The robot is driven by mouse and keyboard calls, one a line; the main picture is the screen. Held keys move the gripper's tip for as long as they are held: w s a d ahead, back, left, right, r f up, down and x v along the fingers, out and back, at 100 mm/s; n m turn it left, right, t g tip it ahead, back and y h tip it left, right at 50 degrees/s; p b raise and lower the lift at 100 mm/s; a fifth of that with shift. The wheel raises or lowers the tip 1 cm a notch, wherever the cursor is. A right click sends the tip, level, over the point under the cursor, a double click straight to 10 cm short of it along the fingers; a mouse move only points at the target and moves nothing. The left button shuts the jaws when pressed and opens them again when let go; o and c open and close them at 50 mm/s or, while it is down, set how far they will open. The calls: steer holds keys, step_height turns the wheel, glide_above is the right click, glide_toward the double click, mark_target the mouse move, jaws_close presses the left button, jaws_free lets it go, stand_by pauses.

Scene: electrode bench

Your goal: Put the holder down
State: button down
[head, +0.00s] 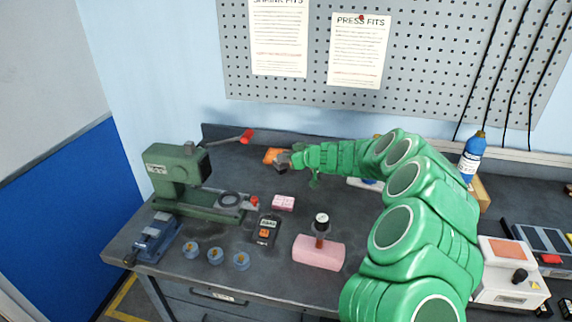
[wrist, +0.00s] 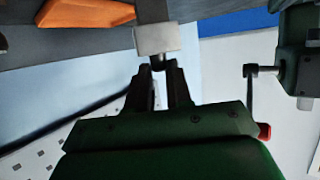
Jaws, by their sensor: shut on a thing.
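My gripper (head: 291,160) is at the back of the bench, at the end of my green arm. It is shut on the holder, a small grey block (head: 281,164) beside an orange piece (head: 271,155). In the wrist view, the black fingertips (wrist: 159,72) close on a short stem under the holder's pale block (wrist: 157,40). A grey bar rises from the block to the top edge. The orange piece also shows at the wrist view's top left (wrist: 85,12). I cannot tell whether the holder touches the bench.
A green press (head: 178,172) with a red-tipped lever (head: 246,136) stands left of my gripper. A pink block (head: 318,252) with a gauge, a black meter (head: 267,229), a pink pad (head: 284,202) and a blue vise (head: 156,238) occupy the front. Dark bench top shows between them.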

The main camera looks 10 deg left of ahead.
mark_target(286, 164)
steer(key=shift+w+f, duration=0.1)
steer(key=shift+f, duration=1.55)
steer(key=shift+f, duration=0.1)
steer(key=c, duration=1)
jaws_free()
steer(key=shift+c, duration=0.2)
steer(key=shift+v, duration=0.85)
steer(key=v, duration=1)
steer(key=shift+r, duration=0.2)
steer(key=shift+d, duration=0.1)
